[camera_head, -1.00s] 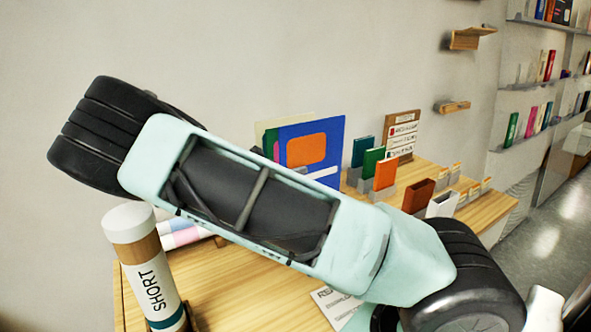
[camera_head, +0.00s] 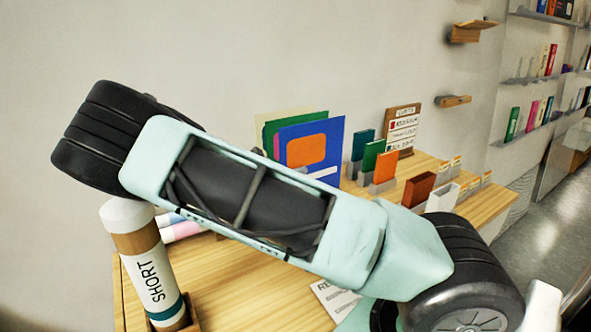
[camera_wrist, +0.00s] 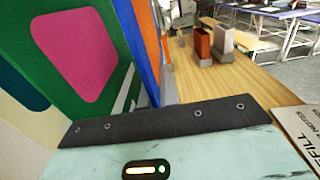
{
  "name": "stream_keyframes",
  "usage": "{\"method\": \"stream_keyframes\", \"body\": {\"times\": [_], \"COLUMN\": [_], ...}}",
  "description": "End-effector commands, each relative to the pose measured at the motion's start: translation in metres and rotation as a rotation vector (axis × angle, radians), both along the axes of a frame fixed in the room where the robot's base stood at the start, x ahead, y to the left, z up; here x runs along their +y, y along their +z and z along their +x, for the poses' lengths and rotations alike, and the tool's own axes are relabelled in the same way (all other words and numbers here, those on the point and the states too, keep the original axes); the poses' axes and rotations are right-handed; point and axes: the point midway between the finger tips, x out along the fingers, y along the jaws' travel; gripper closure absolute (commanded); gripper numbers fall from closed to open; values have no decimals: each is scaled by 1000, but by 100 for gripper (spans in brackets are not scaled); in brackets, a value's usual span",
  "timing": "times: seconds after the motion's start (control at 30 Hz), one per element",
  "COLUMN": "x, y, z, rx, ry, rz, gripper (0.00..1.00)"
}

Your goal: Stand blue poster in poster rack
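The blue poster (camera_head: 337,138) has an orange rounded patch and stands upright on the wooden table, in front of a green poster (camera_head: 268,140) and a cream one (camera_head: 261,130). My arm hides their lower parts. In the wrist view, the blue poster (camera_wrist: 128,35) shows as a narrow strip behind the green poster (camera_wrist: 100,20) with its pink patch. A grey upright piece (camera_wrist: 168,85) stands by their base; I cannot tell whether it belongs to the poster rack. The body of my gripper (camera_wrist: 150,135) fills the bottom of the wrist view, near the posters. Its fingers are hidden.
A tube marked SHORT (camera_head: 150,270) stands in a wooden holder at the left front. Books (camera_head: 385,168) in grey supports, a wooden sign (camera_head: 402,125) and a white box (camera_head: 442,198) stand to the right. A printed sheet (camera_head: 335,298) lies at the front.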

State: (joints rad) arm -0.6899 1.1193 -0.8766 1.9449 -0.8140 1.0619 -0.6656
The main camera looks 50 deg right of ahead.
Motion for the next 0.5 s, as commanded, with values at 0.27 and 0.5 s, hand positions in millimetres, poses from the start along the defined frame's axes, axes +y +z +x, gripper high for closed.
{"method": "stream_keyframes", "body": {"times": [0.27, 0.5], "x": [0, 0], "y": [-2, -2], "z": [0, 0], "rx": [0, 0], "ry": [0, 0], "rz": [0, 0], "gripper": [100, 71]}}
